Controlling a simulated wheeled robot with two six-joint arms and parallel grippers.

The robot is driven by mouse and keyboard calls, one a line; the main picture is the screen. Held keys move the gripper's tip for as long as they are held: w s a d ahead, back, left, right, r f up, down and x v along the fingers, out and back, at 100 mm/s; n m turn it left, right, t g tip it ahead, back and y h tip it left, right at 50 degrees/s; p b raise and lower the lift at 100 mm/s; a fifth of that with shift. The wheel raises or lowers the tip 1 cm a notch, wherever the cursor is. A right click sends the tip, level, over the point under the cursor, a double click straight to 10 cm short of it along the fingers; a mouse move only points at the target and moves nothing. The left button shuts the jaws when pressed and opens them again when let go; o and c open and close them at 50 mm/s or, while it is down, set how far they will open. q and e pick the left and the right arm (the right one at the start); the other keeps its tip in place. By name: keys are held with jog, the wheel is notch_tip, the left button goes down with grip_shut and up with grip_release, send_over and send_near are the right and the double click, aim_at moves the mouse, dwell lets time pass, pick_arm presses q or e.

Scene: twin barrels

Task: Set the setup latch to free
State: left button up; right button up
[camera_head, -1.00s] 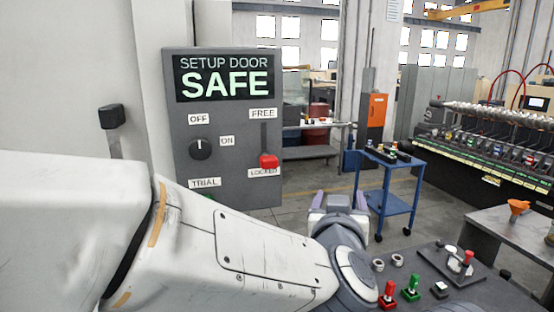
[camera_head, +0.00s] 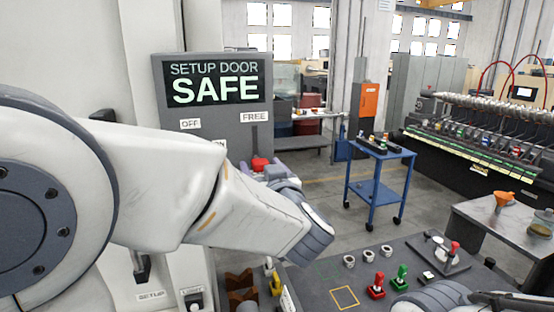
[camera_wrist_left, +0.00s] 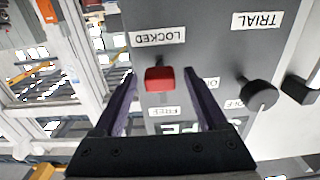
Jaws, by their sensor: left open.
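The setup latch is a red knob (camera_head: 260,163) on a vertical slot in the grey panel (camera_head: 214,112), below the FREE label. In the left wrist view, which is upside down, the red knob (camera_wrist_left: 160,79) sits beside the LOCKED label (camera_wrist_left: 158,37), with the FREE label (camera_wrist_left: 165,111) at the slot's other end. My left gripper (camera_wrist_left: 160,74) is open, with one purple finger on each side of the knob and gaps showing. In the head view the left gripper (camera_head: 266,171) is at the knob, partly hidden by my wrist. The panel's screen reads SETUP DOOR SAFE.
A black dial (camera_wrist_left: 258,93) is beside the slot on the panel. A desk (camera_head: 325,290) with red and green levers stands in front. A blue cart (camera_head: 374,190) stands behind it. Part of my right arm shows at the bottom right.

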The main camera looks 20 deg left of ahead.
pick_arm(q)
jog(key=shift+w+a, duration=0.45)
jog(key=shift+w, duration=0.15)
grip_shut()
dwell(1.1)
